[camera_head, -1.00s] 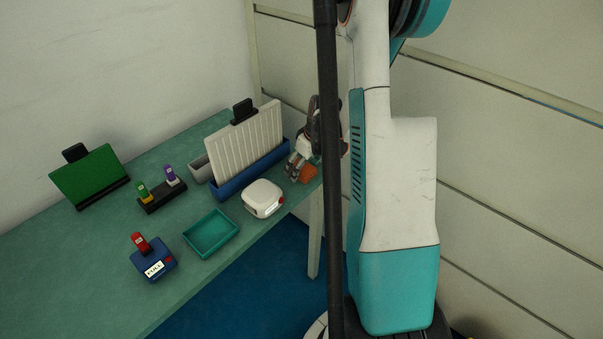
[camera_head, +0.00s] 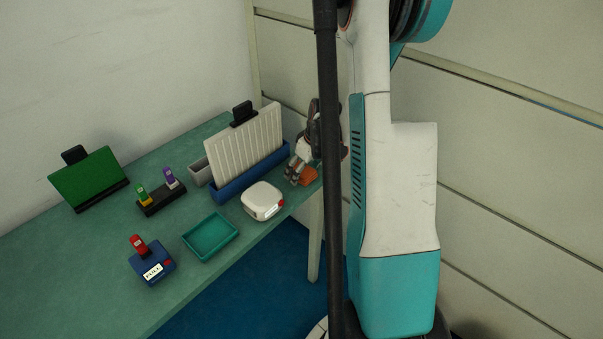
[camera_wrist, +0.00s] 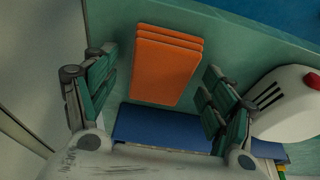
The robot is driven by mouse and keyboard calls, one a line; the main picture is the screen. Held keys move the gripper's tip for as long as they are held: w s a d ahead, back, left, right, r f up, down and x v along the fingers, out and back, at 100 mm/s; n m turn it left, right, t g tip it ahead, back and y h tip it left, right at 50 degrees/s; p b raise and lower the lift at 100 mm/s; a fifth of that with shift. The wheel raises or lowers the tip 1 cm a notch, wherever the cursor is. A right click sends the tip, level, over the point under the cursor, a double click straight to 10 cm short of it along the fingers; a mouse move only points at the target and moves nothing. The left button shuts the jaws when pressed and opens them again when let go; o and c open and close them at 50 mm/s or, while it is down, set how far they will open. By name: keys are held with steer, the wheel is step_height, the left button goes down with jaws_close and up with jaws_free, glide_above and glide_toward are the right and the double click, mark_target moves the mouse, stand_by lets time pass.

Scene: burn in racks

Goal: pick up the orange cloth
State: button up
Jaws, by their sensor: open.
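The orange cloth (camera_wrist: 164,68) is a folded, layered rectangle lying on the green table near its right end. In the wrist view it lies between the two open fingers of my gripper (camera_wrist: 158,95), with clear space on both sides. In the head view the orange cloth (camera_head: 309,176) shows just under and beside my gripper (camera_head: 294,174), partly hidden by it. My gripper points down over the cloth and holds nothing. The exact height of the fingertips above the table cannot be told.
A white rounded device with a red button (camera_head: 262,201) stands close to the cloth. A blue rack (camera_head: 240,184) with a ribbed white panel is behind. A teal tray (camera_head: 211,236) and a blue box with a red piece (camera_head: 153,263) are farther left. The table's front edge is near.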

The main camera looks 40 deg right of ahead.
steer(key=c, duration=1)
steer(key=shift+c, duration=0.2)
steer(key=shift+r, duration=0.1)
step_height(320, 180, up, 20)
steer(key=p, duration=0.7)
steer(key=shift+r, duration=0.2)
steer(key=shift+o, duration=0.4)
steer(key=shift+a, duration=0.1)
steer(key=shift+c, duration=0.3)
